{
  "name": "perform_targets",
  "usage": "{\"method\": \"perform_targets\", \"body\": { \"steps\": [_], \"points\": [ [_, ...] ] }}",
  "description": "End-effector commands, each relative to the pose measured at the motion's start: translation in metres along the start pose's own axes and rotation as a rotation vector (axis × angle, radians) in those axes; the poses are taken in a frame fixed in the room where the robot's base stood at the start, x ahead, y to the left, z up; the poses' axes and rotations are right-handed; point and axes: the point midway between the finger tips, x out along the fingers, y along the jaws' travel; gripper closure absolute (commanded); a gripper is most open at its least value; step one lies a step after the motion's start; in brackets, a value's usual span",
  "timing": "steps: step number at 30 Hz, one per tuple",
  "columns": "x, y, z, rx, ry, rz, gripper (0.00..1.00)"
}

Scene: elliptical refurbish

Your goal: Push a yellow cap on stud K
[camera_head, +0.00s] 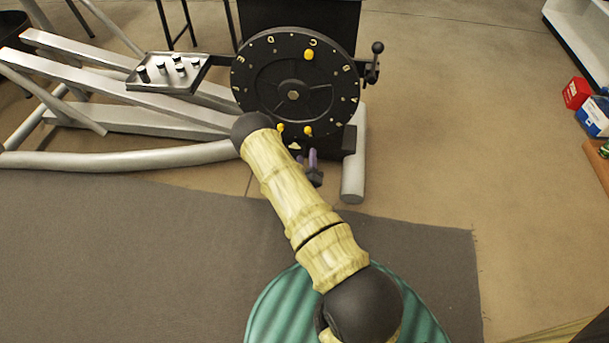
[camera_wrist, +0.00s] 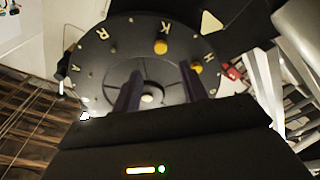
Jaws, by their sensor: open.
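A black round wheel (camera_head: 262,85) with yellow letters stands upright at the top middle of the head view. In the wrist view, the wheel (camera_wrist: 112,62) shows the letters R, K and H. A yellow cap (camera_wrist: 161,47) sits at K and another yellow cap (camera_wrist: 196,69) sits beside H. The head view shows a cap (camera_head: 308,55) near the wheel's top and two low on it (camera_head: 281,128) (camera_head: 308,131). My gripper (camera_wrist: 158,82) is open, its two dark purple fingers apart with nothing seen between them. In the head view it (camera_head: 313,158) is just below the wheel, partly hidden.
A metal tray (camera_head: 135,83) with several dark pegs is left of the wheel. A crank handle (camera_head: 377,48) sticks out at its right. Silver frame tubes (camera_head: 130,158) lie to the left. Red (camera_head: 576,92) and blue (camera_head: 592,120) boxes are far right. Floor between is clear.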

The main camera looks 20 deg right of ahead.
Motion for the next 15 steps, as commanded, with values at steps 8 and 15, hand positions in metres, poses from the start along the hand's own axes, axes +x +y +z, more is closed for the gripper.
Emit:
{"method": "perform_targets", "body": {
  "steps": [8,15],
  "points": [
    [-0.056,0.001,-0.002,-0.003,-0.001,-0.008,0.57],
    [-0.076,0.0,-0.001,-0.001,0.0,-0.003,0.57]
  ]
}}
